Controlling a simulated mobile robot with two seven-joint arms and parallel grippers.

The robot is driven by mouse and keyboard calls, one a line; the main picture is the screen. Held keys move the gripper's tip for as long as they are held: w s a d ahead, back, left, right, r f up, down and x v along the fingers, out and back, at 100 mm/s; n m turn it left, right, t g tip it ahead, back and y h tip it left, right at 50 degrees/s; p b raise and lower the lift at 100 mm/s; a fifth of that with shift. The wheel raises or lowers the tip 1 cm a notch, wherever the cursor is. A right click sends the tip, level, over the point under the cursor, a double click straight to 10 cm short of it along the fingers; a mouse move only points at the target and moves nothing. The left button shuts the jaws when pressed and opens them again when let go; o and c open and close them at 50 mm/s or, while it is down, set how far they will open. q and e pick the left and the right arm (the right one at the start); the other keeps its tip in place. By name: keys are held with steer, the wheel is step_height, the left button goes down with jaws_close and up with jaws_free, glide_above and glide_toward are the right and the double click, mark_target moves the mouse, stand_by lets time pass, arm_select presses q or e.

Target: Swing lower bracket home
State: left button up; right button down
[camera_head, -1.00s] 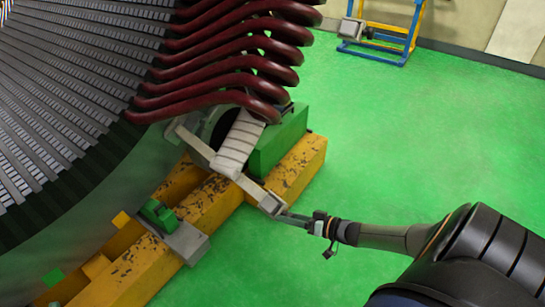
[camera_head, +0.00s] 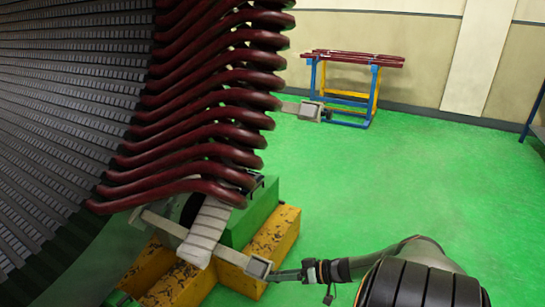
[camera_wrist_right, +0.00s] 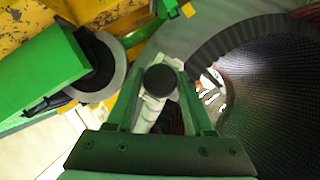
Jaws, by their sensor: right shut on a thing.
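The lower bracket (camera_head: 230,257) is a grey bar with a pale, wrapped pad (camera_head: 207,232) across it. It sits in the head view just below the lowest dark red coil ends of the stator (camera_head: 70,110). My right gripper (camera_head: 279,275) is shut on the bracket's near right end. In the right wrist view, a dark round knob (camera_wrist_right: 160,80) lies between the fingers of my right gripper (camera_wrist_right: 160,92), with the pale pad (camera_wrist_right: 147,115) partly hidden behind it. Whether the bracket touches the coils cannot be told. My left gripper is not in view.
A green block (camera_head: 252,218) and worn yellow beams (camera_head: 270,245) stand beside the bracket. Another grey bracket (camera_head: 302,109) sticks out beyond the coils higher up. A blue and yellow rack (camera_head: 345,90) with red bars stands at the wall. Green floor is clear at right.

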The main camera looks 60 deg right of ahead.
steer(key=shift+w+d+r, duration=0.3)
steer(key=shift+d+r, duration=0.1)
steer(key=shift+d, duration=0.35)
steer(key=c, duration=0.6)
jaws_free()
steer(key=shift+c, duration=0.2)
steer(key=shift+o, duration=1.3)
steer(key=shift+a+f, duration=0.1)
steer(key=shift+s+a, duration=0.1)
steer(key=shift+a, duration=0.05)
